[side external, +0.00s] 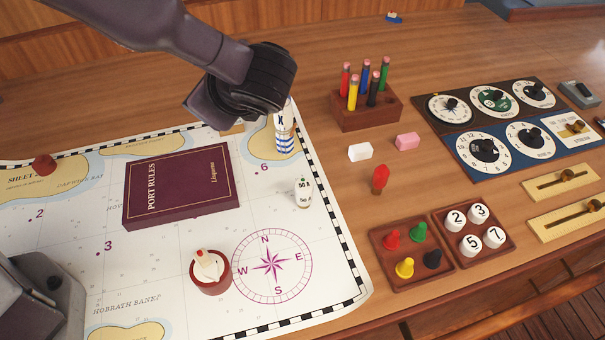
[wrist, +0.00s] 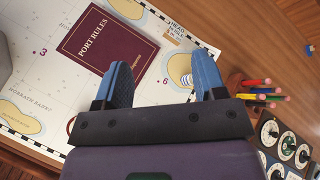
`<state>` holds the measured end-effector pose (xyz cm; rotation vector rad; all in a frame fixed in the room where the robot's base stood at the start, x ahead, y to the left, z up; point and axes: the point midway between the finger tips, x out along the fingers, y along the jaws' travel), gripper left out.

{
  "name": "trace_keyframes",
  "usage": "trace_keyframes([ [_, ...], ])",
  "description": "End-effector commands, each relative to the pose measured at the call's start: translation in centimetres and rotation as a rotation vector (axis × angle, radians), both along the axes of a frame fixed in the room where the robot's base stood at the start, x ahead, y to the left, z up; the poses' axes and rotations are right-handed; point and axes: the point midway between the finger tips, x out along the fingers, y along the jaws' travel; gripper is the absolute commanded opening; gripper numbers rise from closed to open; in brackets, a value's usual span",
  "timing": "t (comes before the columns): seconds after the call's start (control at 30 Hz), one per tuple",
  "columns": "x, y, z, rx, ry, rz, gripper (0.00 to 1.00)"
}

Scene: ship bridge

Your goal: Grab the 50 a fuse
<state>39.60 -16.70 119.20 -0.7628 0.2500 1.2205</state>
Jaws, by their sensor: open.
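The 50 A fuse (side external: 303,193) is a small white cylinder with dark lettering. It stands upright on the chart, right of the maroon book, in the side external view. I cannot make it out in the wrist view, where my gripper's body covers the lower part. My gripper (wrist: 162,64) is open, its two blue fingers wide apart with nothing held. In the side external view my arm's end is above the chart, up and to the left of the fuse and apart from it.
A blue-and-white striped cylinder (side external: 284,130) stands behind the fuse. The PORT RULES book (side external: 180,187) lies left of it. A red-rimmed pot (side external: 211,275) is in front. A pencil block (side external: 366,112), erasers (side external: 360,152) and a red bulb-shaped piece (side external: 380,179) are to the right.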

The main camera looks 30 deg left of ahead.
Motion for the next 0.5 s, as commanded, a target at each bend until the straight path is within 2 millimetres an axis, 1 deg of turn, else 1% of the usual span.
trace_keyframes([
  [0.03,0.2,-2.2,-2.2,0.083,0.021,-0.081,0.64],
  [0.17,0.2,-7.0,-7.0,0.284,0.034,-0.268,0.64],
  [0.2,-0.1,-8.5,-8.5,0.345,0.035,-0.326,0.64],
  [0.27,-0.7,-10.5,-10.8,0.434,0.03,-0.41,0.64],
  [0.3,-1.2,-11.7,-12.3,0.491,0.024,-0.463,0.64],
  [0.4,-2.7,-14.2,-15.6,0.611,0.002,-0.576,0.64],
  [0.5,-4.1,-15.7,-18.1,0.698,-0.02,-0.656,0.64],
])
